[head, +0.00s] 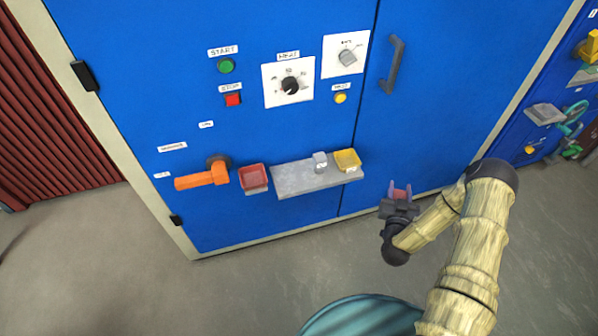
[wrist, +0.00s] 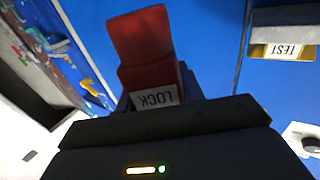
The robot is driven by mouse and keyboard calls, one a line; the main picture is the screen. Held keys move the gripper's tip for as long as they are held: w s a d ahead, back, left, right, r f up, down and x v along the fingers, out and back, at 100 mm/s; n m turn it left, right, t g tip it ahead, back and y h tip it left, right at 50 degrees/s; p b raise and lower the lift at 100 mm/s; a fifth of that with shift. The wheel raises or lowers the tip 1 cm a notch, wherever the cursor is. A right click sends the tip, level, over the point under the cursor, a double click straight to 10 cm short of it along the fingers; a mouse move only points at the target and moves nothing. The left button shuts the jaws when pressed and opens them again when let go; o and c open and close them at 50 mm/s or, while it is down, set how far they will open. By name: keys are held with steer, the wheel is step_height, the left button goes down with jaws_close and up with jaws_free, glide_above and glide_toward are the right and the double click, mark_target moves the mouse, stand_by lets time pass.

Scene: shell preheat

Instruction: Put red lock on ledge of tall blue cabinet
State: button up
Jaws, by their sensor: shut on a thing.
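The red lock (wrist: 143,35), with a white label reading LOCK upside down, is held in my gripper (head: 399,191) in front of the blue cabinet. In the head view only a small reddish part of it shows between the fingers. The tall blue cabinet (head: 430,120) fills the middle of the head view. Its grey ledge (head: 292,181) is low on the front, to the left of my gripper and apart from it. A small pale grey block (head: 320,161) and a yellow open box (head: 347,161) are at the ledge's right part; its left part is bare.
A red open bin (head: 253,178) sits just left of the ledge, beside an orange handle (head: 202,178). Knobs and buttons are above. A long grey door handle (head: 392,65) is at upper right. Another blue panel (head: 560,110) stands at right.

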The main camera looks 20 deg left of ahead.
steer(key=s+a+r+n+g+y+p, duration=0.1)
steer(key=s+a+r+n+y+p, duration=0.1)
steer(key=s+a+r, duration=0.5)
steer(key=s+a+r+n+g+y+p, duration=0.1)
steer(key=s+a+r+n+y, duration=0.3)
steer(key=s+a, duration=0.8)
steer(key=a+r+y+p, duration=0.1)
steer(key=a+r+y, duration=0.1)
steer(key=a, duration=0.4)
steer(key=shift+r+g+y+p, duration=0.35)
steer(key=shift+g+y+p, duration=0.05)
steer(key=shift+y, duration=0.4)
steer(key=shift+w+f, duration=0.1)
steer(key=shift+w, duration=0.1)
